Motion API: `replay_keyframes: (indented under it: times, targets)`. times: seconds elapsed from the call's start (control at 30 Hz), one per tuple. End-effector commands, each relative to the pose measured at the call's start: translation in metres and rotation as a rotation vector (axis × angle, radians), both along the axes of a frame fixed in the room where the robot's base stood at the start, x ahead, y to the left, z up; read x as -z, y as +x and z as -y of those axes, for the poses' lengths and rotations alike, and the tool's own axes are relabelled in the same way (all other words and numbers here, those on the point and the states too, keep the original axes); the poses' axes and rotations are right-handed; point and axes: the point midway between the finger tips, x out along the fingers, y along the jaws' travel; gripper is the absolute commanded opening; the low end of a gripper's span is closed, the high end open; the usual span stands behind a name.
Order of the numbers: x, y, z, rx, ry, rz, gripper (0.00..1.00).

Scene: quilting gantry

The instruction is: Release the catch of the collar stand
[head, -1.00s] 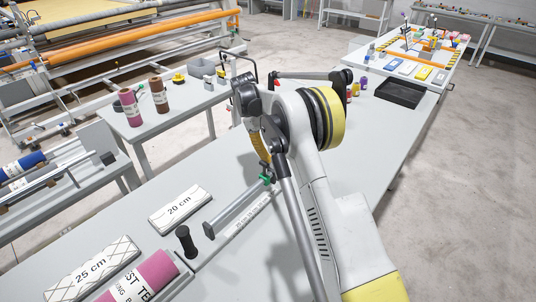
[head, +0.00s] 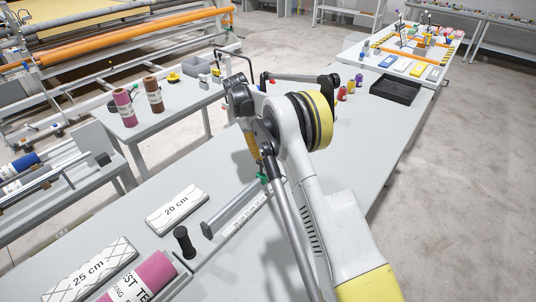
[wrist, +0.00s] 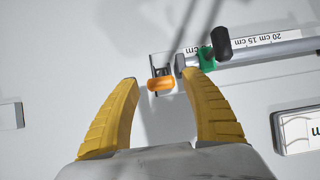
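The collar stand is a grey rail (head: 232,208) on the table, with a printed centimetre scale (head: 248,215) beside it. A green collar (wrist: 206,60) sits near the rail's end, with a black knob (wrist: 220,43) by it; the green also shows in the head view (head: 262,178). A small orange tab (wrist: 160,84) on a metal bracket (wrist: 161,64), apparently the catch, lies just left of the collar. My gripper (wrist: 161,78) is open, its yellow fingertips on either side of the tab. I cannot tell if they touch it. In the head view my arm hides the tab.
A pink roll (head: 142,277) is at the front. A dark bar (head: 300,78) and black tray (head: 395,89) are farther back.

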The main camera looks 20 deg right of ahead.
Motion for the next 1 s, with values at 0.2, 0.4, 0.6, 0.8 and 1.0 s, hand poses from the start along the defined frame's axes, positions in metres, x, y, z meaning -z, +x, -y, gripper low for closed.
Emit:
replay_keyframes:
  times: [0.2,0.4,0.6,0.8,1.0]
  targets:
    - [-0.009,0.005,-0.003,-0.001,0.001,0.001,0.54]
    - [-0.046,0.023,-0.014,-0.003,0.001,0.004,0.54]
    - [-0.082,0.041,-0.023,-0.002,0.0,0.008,0.54]
    - [-0.097,0.05,-0.028,-0.003,0.001,0.01,0.54]
    - [-0.103,0.052,-0.03,-0.003,0.001,0.01,0.54]
